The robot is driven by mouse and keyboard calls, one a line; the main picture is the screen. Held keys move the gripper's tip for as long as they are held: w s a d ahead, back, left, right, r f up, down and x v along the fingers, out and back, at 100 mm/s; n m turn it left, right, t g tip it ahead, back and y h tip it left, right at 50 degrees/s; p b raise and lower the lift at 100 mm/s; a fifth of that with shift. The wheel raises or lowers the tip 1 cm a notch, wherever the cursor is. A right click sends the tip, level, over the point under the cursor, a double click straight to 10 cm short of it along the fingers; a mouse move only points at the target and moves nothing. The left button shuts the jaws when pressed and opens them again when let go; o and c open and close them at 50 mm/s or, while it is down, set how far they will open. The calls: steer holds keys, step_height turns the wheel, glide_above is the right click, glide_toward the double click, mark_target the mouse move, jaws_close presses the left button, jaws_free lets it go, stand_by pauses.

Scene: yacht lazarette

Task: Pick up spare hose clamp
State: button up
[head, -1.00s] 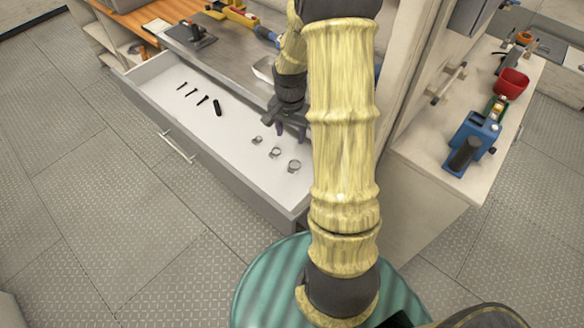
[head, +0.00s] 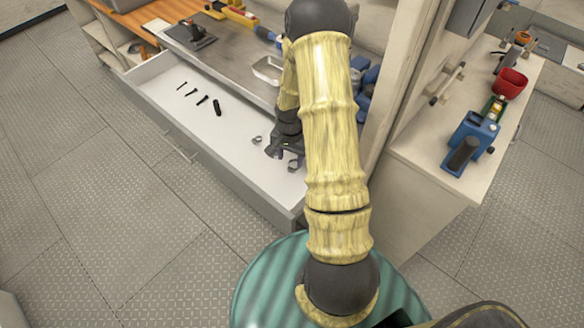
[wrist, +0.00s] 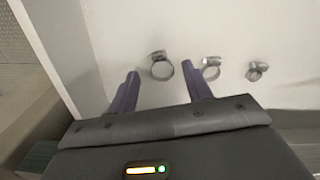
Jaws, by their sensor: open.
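Three metal hose clamps lie in a row on the white floor of the open drawer (head: 165,110). In the wrist view, the largest clamp (wrist: 162,68) is just beyond my gripper (wrist: 165,90), roughly between the lines of its two purple fingers. The middle clamp (wrist: 211,69) is near the tip of the right finger, and the smallest clamp (wrist: 257,70) is farther right. In the head view, my gripper (head: 279,152) is over the drawer's near end and hides one clamp. One clamp (head: 257,140) shows to its left and another (head: 293,164) to its right. The gripper is open and empty.
Several dark bolts (head: 203,99) lie in the far part of the drawer. A metal tray (head: 268,70) sits on the worktop above. The drawer walls bound the space.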

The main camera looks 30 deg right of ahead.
mark_target(291, 168)
steer(key=shift+d+f+p, duration=0.2)
steer(key=shift+f+p, duration=0.3)
steer(key=shift+f, duration=2.1)
jaws_close()
